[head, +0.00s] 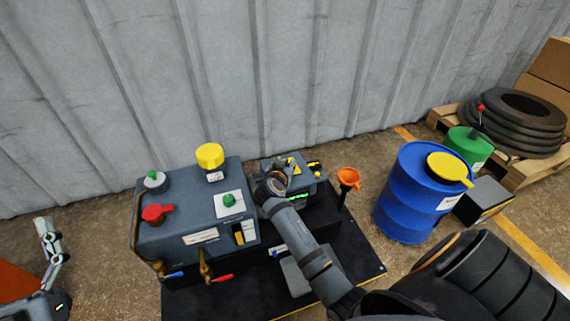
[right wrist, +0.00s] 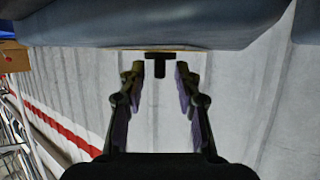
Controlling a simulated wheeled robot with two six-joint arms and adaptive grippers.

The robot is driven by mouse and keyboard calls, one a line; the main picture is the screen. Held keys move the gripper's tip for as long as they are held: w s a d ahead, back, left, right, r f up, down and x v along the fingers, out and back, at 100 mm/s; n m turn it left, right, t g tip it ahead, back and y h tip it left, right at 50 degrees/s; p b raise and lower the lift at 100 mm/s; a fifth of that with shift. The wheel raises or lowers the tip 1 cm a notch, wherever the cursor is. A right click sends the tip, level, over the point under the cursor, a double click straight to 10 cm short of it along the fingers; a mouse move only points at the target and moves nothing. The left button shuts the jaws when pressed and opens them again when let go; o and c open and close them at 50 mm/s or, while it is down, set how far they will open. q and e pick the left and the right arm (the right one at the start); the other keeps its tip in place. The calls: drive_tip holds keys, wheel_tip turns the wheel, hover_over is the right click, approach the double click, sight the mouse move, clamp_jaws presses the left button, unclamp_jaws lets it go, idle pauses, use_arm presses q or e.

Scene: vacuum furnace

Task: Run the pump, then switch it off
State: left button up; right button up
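A dark grey machine (head: 185,243) stands on a black mat, with a yellow knob (head: 209,156), a red handle (head: 156,213) and two green buttons on top. A smaller dark unit (head: 315,187) with a lit green display and yellow parts stands right of it; I cannot tell which is the pump. My right gripper (head: 277,183) is over this unit, and my arm hides part of it. In the right wrist view my right gripper (right wrist: 158,82) is open. A black T-shaped part (right wrist: 160,62) shows just beyond and between its fingertips. My left gripper (head: 45,228) is at the lower left, away from the machine; its opening is unclear.
Valves with blue (head: 173,275) and red (head: 222,278) handles are on the machine's front. A blue drum (head: 405,200), a green can (head: 466,144) and black tyres (head: 512,122) are farther right. A corrugated wall runs behind.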

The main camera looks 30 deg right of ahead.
wheel_tip(320, 180, up, 10)
idle(0.6)
